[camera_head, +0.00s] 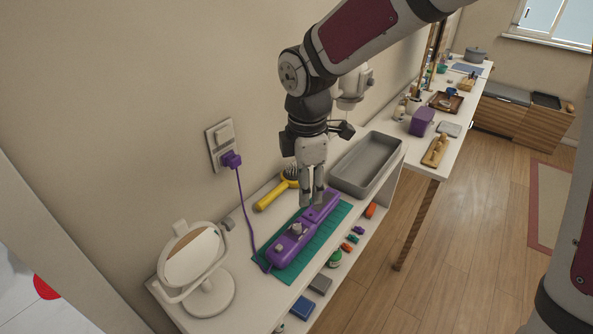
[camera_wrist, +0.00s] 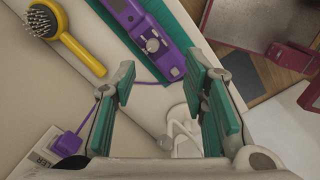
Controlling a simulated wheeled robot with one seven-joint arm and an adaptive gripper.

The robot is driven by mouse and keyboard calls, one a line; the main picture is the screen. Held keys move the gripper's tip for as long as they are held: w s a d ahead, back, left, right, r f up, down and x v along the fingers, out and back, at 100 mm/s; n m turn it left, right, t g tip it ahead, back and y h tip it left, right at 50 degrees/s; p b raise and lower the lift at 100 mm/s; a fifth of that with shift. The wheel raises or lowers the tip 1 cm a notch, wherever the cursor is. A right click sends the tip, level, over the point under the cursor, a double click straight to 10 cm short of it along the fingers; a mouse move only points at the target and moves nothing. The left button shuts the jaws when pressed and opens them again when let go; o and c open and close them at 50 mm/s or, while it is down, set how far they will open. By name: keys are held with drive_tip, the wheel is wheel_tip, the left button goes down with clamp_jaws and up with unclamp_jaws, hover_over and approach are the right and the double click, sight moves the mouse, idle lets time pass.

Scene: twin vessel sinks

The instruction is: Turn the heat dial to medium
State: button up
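A purple appliance (camera_head: 290,245) lies on a teal mat (camera_head: 268,279) on the white shelf, its purple cord running to the wall. A small grey dial (camera_head: 297,229) stands on its top face. In the wrist view the appliance (camera_wrist: 172,66) crosses the top, with the grey dial (camera_wrist: 152,44) beyond the fingertips. I cannot read the dial's setting. My gripper (camera_head: 312,203) points down over the far part of the appliance in the head view. In the wrist view my gripper (camera_wrist: 162,84) has its teal-padded fingers wide apart, with nothing between them.
A round mirror (camera_head: 195,261) stands at the shelf's near left. A yellow hairbrush (camera_head: 273,195) lies by the wall, and a grey tray (camera_head: 366,165) sits behind the gripper. The purple plug (camera_head: 231,159) is in the wall socket. Small items lie on a lower shelf.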

sight(297, 226)
drive_tip(key=shift+n, duration=0.6)
drive_tip(key=f, duration=0.4)
drive_tip(key=w+a+f, duration=0.1)
drive_tip(key=f, duration=0.4)
drive_tip(key=w+f+p, duration=0.1)
drive_tip(key=f, duration=0.4)
drive_tip(key=shift+a+f, duration=0.2)
drive_tip(key=shift+a, duration=0.2)
clamp_jaws()
